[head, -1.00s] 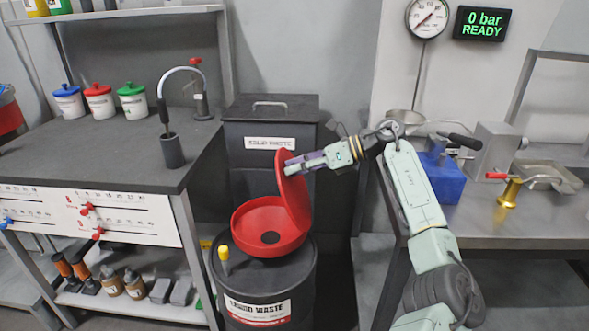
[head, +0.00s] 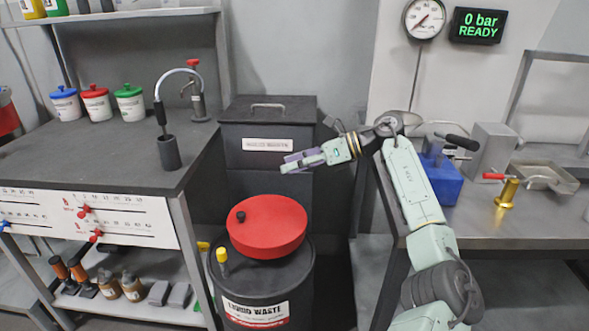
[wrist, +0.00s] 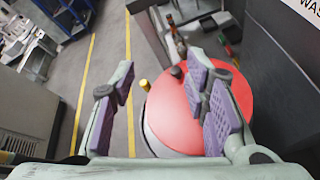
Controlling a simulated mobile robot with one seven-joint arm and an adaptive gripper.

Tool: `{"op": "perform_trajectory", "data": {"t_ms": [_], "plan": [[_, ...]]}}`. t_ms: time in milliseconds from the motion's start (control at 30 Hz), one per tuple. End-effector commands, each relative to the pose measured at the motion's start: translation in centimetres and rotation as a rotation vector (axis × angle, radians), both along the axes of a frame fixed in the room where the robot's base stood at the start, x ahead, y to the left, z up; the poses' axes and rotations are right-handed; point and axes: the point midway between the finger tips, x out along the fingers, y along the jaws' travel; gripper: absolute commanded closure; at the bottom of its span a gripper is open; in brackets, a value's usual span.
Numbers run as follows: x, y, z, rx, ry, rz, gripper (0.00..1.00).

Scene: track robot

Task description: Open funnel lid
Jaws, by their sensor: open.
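The red funnel lid (head: 268,222) lies shut over the funnel on the black liquid waste drum (head: 285,290). A small black knob (head: 240,216) sits on the lid's left edge in the head view. In the wrist view the lid (wrist: 245,95) shows behind the right finger, with the knob (wrist: 177,72) between the fingers. My gripper (head: 285,165) is open and empty, above the back of the lid and apart from it. In the wrist view the gripper's purple finger pads (wrist: 165,90) stand wide apart. The funnel's inside is hidden.
A yellow cap (head: 222,256) stands on the drum's left side. The dark solid waste bin (head: 268,125) stands behind the drum. A left bench (head: 110,150) and a right bench (head: 500,220) flank it. In the wrist view open floor with yellow lines lies left.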

Motion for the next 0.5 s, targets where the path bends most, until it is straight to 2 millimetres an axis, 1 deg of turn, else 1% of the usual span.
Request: {"op": "perform_trajectory", "data": {"t_ms": [33, 100, 300, 400, 500], "plan": [[0.0, 0.0, 1.0, -0.001, -0.003, 0.001, 0.58], [0.0, 0.1, 2.4, -0.002, -0.006, 0.002, 0.58], [0.0, 0.0, 6.2, -0.001, -0.004, 0.001, 0.58], [0.0, 0.1, 7.6, -0.001, -0.003, 0.002, 0.58], [0.0, 0.1, 8.4, -0.001, -0.002, 0.001, 0.58]]}}
